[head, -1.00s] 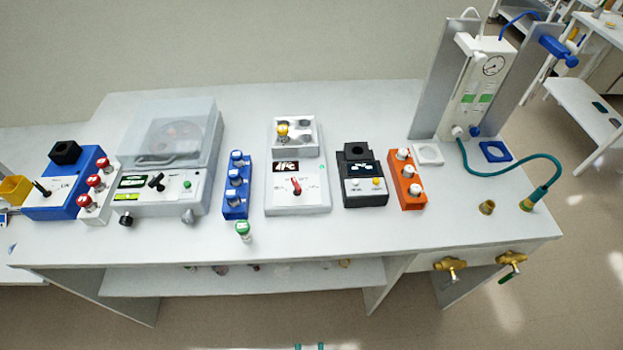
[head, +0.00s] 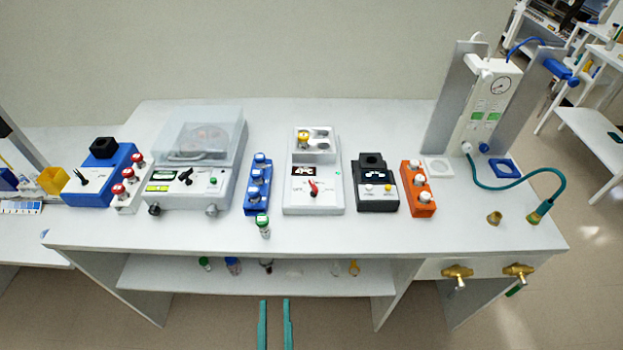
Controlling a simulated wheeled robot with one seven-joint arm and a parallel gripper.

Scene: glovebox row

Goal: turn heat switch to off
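A white heater block unit (head: 313,199) stands near the middle of the bench, with a small lit display (head: 303,171) on its front panel. Below the display is a red pointer switch (head: 313,187), tilted a little to the upper left. An OFF-like mark sits to its left, too small to read surely. A yellow-capped vial (head: 303,138) sits in the block on top. My gripper (head: 275,303) shows at the bottom edge as two teal fingers, apart with nothing between them. It is in front of the bench, well short of the switch.
A blue rack (head: 257,192) and a green-capped vial (head: 263,226) stand left of the heater. A black device (head: 375,192) and an orange rack (head: 418,195) stand to its right. Brass taps (head: 457,274) stick out at the front right. The bench front strip (head: 340,235) is mostly clear.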

